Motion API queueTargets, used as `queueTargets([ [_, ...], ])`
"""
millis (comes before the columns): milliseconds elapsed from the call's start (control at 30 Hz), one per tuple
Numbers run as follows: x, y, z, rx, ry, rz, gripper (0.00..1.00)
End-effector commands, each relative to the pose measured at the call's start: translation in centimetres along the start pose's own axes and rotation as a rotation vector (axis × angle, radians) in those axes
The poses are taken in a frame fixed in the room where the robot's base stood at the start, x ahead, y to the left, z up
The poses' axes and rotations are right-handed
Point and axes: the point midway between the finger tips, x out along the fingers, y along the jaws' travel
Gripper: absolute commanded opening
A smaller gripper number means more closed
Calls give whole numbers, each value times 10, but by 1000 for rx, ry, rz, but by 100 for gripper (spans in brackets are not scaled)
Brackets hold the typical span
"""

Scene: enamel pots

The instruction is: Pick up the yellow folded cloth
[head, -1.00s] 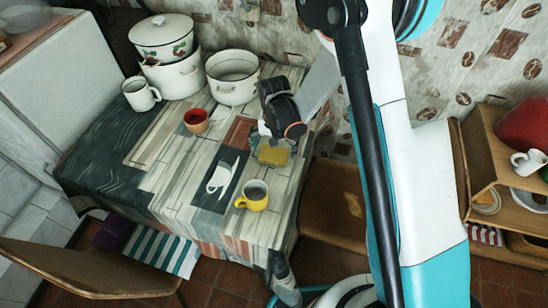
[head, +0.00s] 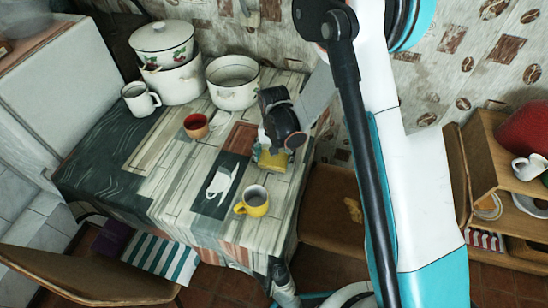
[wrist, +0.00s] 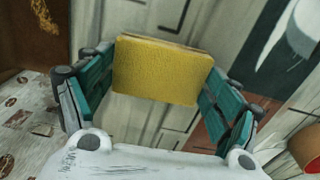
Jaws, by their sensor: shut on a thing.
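The yellow folded cloth (head: 273,160) is at the right part of the table, below my gripper (head: 270,150) in the head view. In the wrist view the cloth (wrist: 160,68) is a flat yellow block between the two teal finger pads of my gripper (wrist: 158,85). The fingers are shut on it from its left and right sides. Whether the cloth touches the table or is slightly above it, I cannot tell. My wrist hides part of it in the head view.
A yellow mug (head: 253,201) stands near the table's front edge. A red-and-orange cup (head: 196,126), a white mug (head: 140,99), an open white pot (head: 232,83) and stacked lidded pots (head: 165,45) stand further left and back. A wooden chair (head: 333,195) is right of the table.

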Motion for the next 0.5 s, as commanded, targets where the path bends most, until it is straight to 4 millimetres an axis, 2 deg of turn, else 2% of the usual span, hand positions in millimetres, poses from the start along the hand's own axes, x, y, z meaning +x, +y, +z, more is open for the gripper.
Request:
queueTargets([
  [133,-15,0,0,0,0,0,63],
  [267,-38,0,0,0,0,0,63],
  [500,-104,0,1,0,0,0,63],
])
